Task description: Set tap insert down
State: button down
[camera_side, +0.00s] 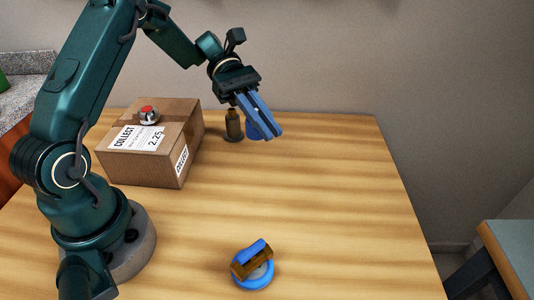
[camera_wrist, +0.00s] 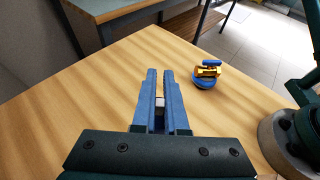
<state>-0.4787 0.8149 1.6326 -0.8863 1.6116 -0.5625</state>
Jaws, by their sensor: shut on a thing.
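My gripper (camera_side: 270,131) is raised above the back part of the wooden table, with its long blue fingers slanting down to the right. In the wrist view my gripper (camera_wrist: 160,73) has its fingers a small gap apart, with a small pale grey piece (camera_wrist: 159,102) between them. This piece appears to be the tap insert, held by the fingers; most of it is hidden. In the side view I cannot make it out clearly.
A brass and blue fitting (camera_side: 253,264) sits at the table's front; the wrist view shows it too (camera_wrist: 207,74). A cardboard box (camera_side: 140,165) with a red-topped metal part (camera_side: 149,116) stands left. A dark brown bottle-like thing (camera_side: 234,127) stands behind. The table's right side is clear.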

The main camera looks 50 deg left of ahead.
jog(key=shift+w+a+r+n+t, duration=0.15)
jog(key=shift+a+n+t, duration=0.4)
jog(key=shift+a, duration=0.65)
jog(key=x, duration=0.4)
jog(key=f+x, duration=0.1)
jog(key=x, duration=0.3)
jog(key=w+f+x, duration=0.1)
jog(key=x, duration=0.4)
jog(key=shift+w+a, duration=0.15)
jog(key=shift+a, duration=0.35)
jog(key=shift+f, duration=2)
jog(key=shift+f, duration=0.1)
jog(key=c, duration=1)
grip_release()
jog(key=shift+o, duration=0.2)
